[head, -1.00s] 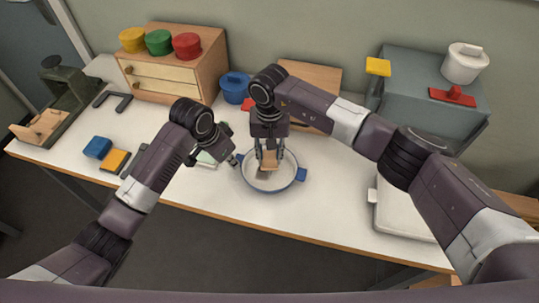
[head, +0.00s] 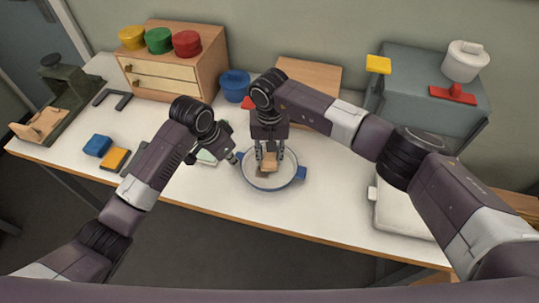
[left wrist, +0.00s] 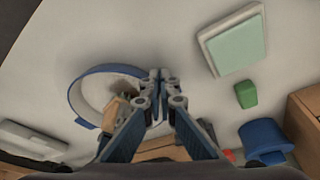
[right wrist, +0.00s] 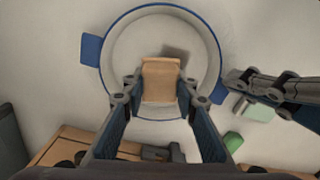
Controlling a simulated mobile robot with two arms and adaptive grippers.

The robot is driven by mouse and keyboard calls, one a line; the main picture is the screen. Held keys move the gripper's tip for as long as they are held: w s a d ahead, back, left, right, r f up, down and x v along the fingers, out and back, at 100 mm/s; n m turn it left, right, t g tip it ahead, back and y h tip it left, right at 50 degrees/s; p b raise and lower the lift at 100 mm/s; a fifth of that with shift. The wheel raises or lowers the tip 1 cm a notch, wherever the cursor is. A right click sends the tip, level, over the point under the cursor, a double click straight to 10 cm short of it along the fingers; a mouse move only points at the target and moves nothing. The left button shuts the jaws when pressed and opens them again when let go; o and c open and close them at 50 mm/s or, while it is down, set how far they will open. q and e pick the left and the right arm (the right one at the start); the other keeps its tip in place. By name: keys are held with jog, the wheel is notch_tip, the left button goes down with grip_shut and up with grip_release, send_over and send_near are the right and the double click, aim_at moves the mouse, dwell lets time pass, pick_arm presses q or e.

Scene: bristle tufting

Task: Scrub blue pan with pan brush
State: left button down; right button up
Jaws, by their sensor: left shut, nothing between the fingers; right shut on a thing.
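The blue pan (head: 262,183) is a round white-bottomed pan with a blue rim and blue side handles. It sits near the table's front edge. The pan brush (right wrist: 160,82), a tan wooden block, is inside the pan. My right gripper (head: 268,160) points down and is shut on the brush. A dark patch (right wrist: 174,53) shows on the pan floor beside the brush. The brush's underside is hidden. My left gripper (head: 237,160) is shut and empty at the pan's left side, by its handle. In the left wrist view its fingertips (left wrist: 160,78) overlap the pan's edge; contact cannot be told.
A blue pot (head: 235,86) and a wooden drawer box (head: 175,70) stand behind. Blue (head: 97,146) and orange (head: 114,159) sponges lie at left. A white case (head: 400,210) is right of the pan. A grey cabinet (head: 420,80) fills the back right.

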jog(key=shift+f, duration=0.25)
jog(key=shift+a, duration=0.1)
jog(key=shift+w+a+r, duration=0.1)
jog(key=shift+w+a, duration=0.15)
jog(key=shift+a, duration=0.6)
jog(key=shift+w+a, duration=0.25)
jog(key=shift+a, duration=0.55)
jog(key=shift+d, duration=0.1)
